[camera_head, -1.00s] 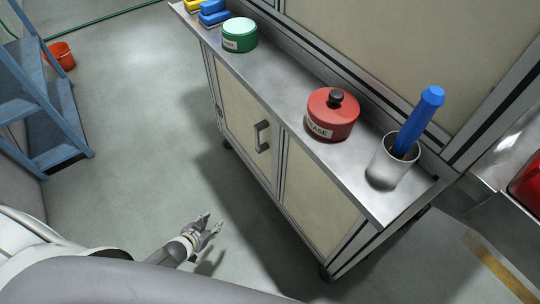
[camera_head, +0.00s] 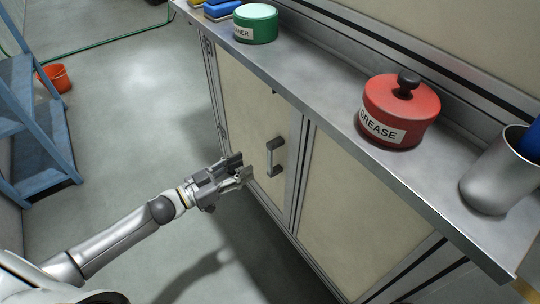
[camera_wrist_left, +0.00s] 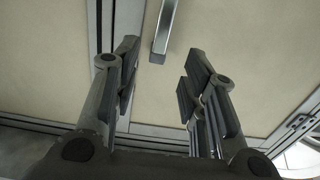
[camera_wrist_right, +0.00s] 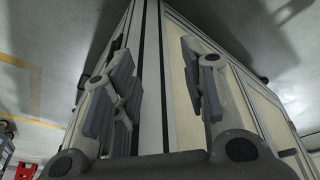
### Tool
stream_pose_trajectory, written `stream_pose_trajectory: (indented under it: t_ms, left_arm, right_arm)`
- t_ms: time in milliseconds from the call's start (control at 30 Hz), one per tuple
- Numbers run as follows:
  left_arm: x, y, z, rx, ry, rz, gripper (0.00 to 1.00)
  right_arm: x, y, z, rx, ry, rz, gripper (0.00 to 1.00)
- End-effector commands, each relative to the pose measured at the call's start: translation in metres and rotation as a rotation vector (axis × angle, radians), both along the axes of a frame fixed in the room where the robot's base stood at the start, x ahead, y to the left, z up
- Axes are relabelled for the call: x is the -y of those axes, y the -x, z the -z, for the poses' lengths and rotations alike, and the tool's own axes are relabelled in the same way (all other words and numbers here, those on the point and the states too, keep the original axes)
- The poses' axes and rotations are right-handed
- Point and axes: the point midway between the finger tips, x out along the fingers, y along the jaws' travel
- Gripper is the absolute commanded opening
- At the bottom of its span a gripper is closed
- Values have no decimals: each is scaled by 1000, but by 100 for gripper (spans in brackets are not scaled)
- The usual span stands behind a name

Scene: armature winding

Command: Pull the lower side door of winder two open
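The lower side door (camera_head: 240,117) of the winder is a cream panel in a grey metal frame and looks closed. Its grey bar handle (camera_head: 274,157) stands upright near the door's right edge. My left gripper (camera_head: 243,168) is just left of the handle, apart from it. In the left wrist view the left gripper (camera_wrist_left: 158,72) is open and empty, with the handle (camera_wrist_left: 164,28) beyond and between its fingertips. My right gripper (camera_wrist_right: 160,65) is open and empty in its own wrist view, facing a cabinet corner post (camera_wrist_right: 150,80). It is not visible in the head view.
On the steel ledge (camera_head: 310,103) above the door stand a green tin (camera_head: 255,27), a red grease pot (camera_head: 398,112) and a metal cup (camera_head: 495,175). A second cream panel (camera_head: 350,205) adjoins the door. Floor left of the cabinet is clear; blue steps (camera_head: 35,130) stand farther left.

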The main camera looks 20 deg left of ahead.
Motion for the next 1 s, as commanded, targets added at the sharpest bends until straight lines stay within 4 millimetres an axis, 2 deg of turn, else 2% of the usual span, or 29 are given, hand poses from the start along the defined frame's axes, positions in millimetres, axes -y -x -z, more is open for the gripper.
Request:
stream_pose_trajectory:
  t_ms: [333,500,600,1000]
  left_arm:
    - [34,-44,0,3,1,-1,39]
    - [50,-65,0,3,1,-2,39]
    - [56,-73,1,1,0,-3,39]
    - [63,-81,0,-1,-1,-3,39]
  right_arm:
    - [1,8,-26,15,0,1,40]
    - [2,11,-32,18,-1,2,40]
    - [2,11,-29,16,0,2,40]
    - [2,11,-28,16,0,2,40]
